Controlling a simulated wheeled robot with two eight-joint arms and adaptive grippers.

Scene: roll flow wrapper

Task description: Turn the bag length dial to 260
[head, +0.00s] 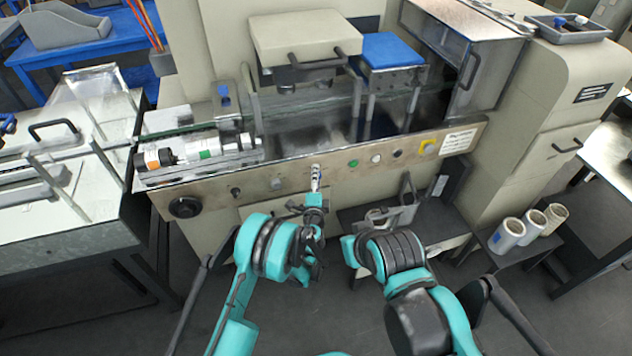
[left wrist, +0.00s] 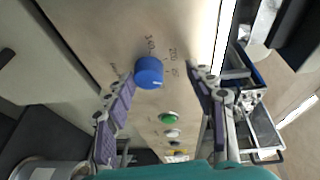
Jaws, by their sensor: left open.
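The bag length dial is a round blue knob (left wrist: 149,72) on the beige panel in the left wrist view. Small dark numbers are printed beside it, hard to read exactly. A pale mark shows on the dial's lower right side. In the head view my left gripper (head: 316,178) is in front of the panel and hides the dial. My right arm (head: 395,255) is folded low in front of the machine; its fingertips are not clear.
A green button (head: 354,163), a white button (head: 376,158) and a yellow switch (head: 428,147) sit right of the dial on the panel. A black knob (head: 185,207) is at the far left. White rolls (head: 507,235) stand at the right.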

